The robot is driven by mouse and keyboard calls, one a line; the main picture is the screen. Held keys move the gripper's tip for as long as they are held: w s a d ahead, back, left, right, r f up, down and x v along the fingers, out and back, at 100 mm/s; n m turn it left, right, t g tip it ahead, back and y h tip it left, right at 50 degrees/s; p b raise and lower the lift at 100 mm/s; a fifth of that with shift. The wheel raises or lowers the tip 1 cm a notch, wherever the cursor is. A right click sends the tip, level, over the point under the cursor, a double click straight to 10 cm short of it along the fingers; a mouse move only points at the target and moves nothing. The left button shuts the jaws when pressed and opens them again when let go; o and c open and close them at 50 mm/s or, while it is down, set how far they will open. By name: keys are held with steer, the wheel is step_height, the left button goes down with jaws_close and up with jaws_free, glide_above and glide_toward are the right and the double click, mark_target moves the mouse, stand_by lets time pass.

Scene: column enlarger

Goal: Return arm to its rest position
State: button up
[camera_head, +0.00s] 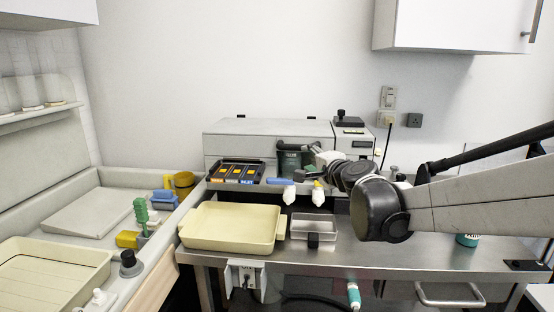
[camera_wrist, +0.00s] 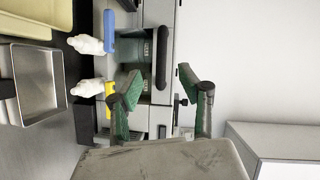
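My gripper (camera_head: 322,156) is near the front of the grey bench machine in the head view, in front of the wall. In the wrist view my gripper (camera_wrist: 160,80) shows two green-padded fingers spread well apart. Nothing is held between them. The arm reaches in from the right of the head view, with a large dark joint nearest the camera that hides part of the bench. Whether the fingers touch the machine cannot be told.
The grey machine (camera_head: 265,128) stands at the back of the steel bench (camera_head: 340,262). A white cabinet (camera_head: 450,25) hangs upper right; a sink is left.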

steer(key=s+d+f+n+g+h, duration=0.1)
steer(key=s+d+f+n+g, duration=0.1)
steer(key=s, duration=1)
steer(key=s+d+f+n+g+h, duration=0.2)
steer(key=s+f+n, duration=0.4)
steer(key=s, duration=0.7)
steer(key=s+d+f+n+g+h, duration=0.1)
steer(key=s+d+f+n+g, duration=0.2)
steer(key=s+f, duration=0.4)
steer(key=s+n+g, duration=0.1)
steer(key=s+n, duration=0.1)
steer(key=s, duration=0.4)
steer(key=shift+f+g+h, duration=0.3)
steer(key=shift+h, duration=0.1)
